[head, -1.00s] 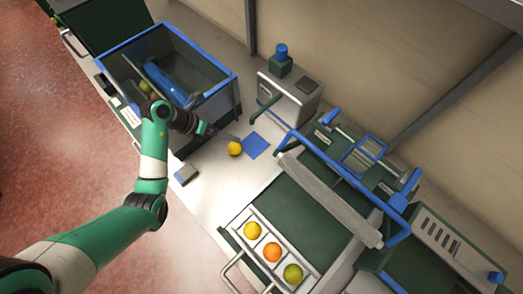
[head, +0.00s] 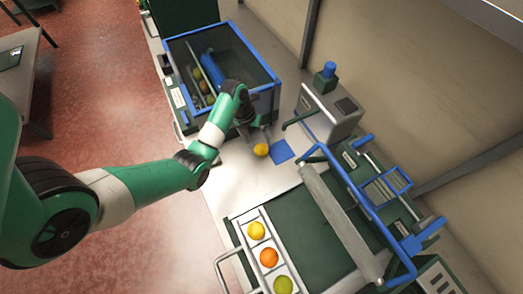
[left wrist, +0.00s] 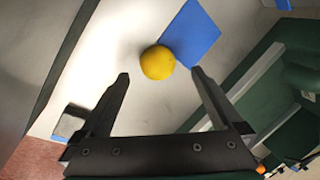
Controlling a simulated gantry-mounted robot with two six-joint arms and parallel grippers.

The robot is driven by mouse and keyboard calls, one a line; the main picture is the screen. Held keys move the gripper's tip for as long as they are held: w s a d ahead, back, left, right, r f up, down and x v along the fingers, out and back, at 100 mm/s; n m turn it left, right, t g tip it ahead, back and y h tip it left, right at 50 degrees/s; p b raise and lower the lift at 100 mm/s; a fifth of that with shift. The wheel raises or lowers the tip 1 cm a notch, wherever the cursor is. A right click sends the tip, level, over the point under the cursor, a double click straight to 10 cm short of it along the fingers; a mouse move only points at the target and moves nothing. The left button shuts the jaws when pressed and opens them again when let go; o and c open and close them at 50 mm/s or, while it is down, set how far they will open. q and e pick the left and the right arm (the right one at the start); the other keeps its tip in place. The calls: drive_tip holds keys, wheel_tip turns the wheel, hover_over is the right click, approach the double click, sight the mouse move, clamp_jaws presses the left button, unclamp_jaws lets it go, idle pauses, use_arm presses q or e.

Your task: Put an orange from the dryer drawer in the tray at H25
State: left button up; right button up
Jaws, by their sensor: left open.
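A yellow-orange fruit (head: 261,150) lies on the pale bench beside a flat blue square (head: 281,151). In the left wrist view the fruit (left wrist: 157,62) is ahead of and between the fingertips, by the blue square (left wrist: 197,32). My left gripper (head: 258,131) is open and empty, just by the fruit. Whether a finger touches it, I cannot tell. No H25 label is readable. My right gripper is not visible.
A blue-rimmed bin (head: 273,95) with several fruits and a blue cylinder stands behind my left gripper. A grey box machine (head: 330,112) stands right of the blue square. A blue-framed machine with a grey roller (head: 338,225) is at the right. Bare bench lies left of the fruit.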

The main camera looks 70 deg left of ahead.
sight(260, 146)
use_arm(q)
drive_tip(key=b+x, duration=0.1)
drive_tip(key=x, duration=0.1)
drive_tip(key=b+x, duration=0.1)
drive_tip(key=x, duration=0.2)
drive_tip(key=shift+s+a, duration=0.1)
drive_tip(key=shift+s, duration=0.1)
drive_tip(key=shift+r, duration=0.1)
clamp_jaws()
drive_tip(key=shift+r, duration=0.45)
wheel_tip(260, 146, up, 3)
drive_tip(key=shift+w+f+p, duration=0.1)
drive_tip(key=shift+f+p, duration=0.05)
drive_tip(key=shift+p, duration=0.75)
drive_tip(key=s+d+r+p, duration=0.9)
drive_tip(key=s+d+p, duration=0.1)
drive_tip(key=p, duration=0.1)
wheel_tip(260, 146, up, 18)
drive_tip(key=p, duration=1.7)
drive_tip(key=shift+p, duration=0.35)
